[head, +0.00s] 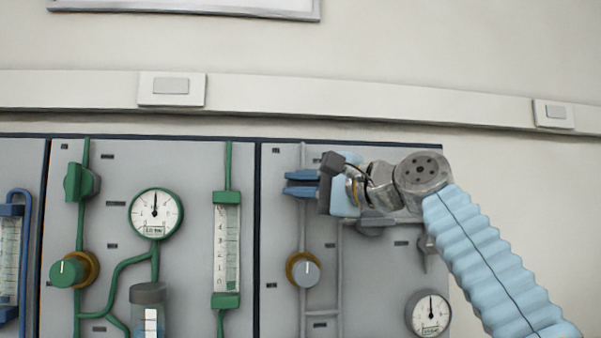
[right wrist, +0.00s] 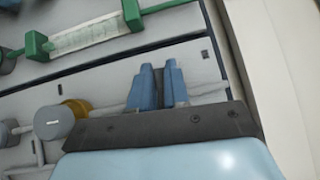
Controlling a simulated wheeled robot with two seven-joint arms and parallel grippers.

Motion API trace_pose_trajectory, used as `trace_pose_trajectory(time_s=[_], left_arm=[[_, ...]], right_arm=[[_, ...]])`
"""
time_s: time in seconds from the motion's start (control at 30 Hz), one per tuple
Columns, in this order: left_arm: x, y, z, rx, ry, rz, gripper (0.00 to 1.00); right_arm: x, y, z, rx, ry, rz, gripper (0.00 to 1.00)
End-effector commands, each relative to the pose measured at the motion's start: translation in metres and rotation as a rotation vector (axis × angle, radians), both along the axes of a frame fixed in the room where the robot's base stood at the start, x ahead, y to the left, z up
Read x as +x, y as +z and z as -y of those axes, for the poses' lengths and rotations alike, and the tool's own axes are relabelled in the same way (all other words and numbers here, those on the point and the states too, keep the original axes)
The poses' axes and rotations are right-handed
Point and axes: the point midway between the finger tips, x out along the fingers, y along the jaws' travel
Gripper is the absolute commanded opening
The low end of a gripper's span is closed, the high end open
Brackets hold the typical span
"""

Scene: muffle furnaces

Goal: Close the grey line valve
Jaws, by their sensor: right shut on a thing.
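The grey line (head: 303,228) runs down the right-hand panel, with its upper part behind my right gripper. My right gripper (head: 296,183) is at the upper part of this line, its blue fingers closed on the grey line valve's handle. The fingers almost entirely hide the handle, so its angle cannot be told. In the right wrist view the two blue fingers (right wrist: 160,72) stand close together over the grey pipe (right wrist: 206,89), with a narrow strip between them. My left gripper is in neither view.
A grey round knob (head: 307,272) on a brass collar sits lower on the grey line. A gauge (head: 429,314) is at lower right. The green line panel to the left has a green valve (head: 80,182), a green knob (head: 68,271), a gauge (head: 156,213) and a flow tube (head: 227,250).

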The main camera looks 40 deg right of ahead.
Motion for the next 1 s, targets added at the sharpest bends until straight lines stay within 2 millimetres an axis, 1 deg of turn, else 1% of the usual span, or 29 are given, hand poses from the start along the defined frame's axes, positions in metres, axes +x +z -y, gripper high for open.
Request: trace_pose_trajectory(time_s=[0.03,0.3,0.77,0.8,0.93,0.97,1.0], left_arm=[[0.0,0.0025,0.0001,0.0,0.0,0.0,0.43],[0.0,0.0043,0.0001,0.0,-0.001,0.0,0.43],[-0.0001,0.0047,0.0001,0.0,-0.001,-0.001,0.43],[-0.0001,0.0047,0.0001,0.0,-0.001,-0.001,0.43],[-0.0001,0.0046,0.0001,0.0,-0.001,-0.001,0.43],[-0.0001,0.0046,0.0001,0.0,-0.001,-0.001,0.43],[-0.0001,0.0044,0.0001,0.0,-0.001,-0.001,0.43]], right_arm=[[0.0015,0.0024,0.0024,-0.017,-0.008,-0.004,0.0],[0.001,0.0011,0.003,-0.083,-0.011,-0.039,0.0],[0.0008,0.001,0.0033,-0.097,-0.013,-0.045,0.0],[0.0008,0.001,0.0033,-0.097,-0.013,-0.045,0.18],[0.001,0.0002,0.0031,-0.096,-0.011,-0.048,0.38],[0.001,0.0,0.003,-0.096,-0.011,-0.048,0.41],[0.0011,-0.0004,0.0028,-0.096,-0.01,-0.049,0.41]])
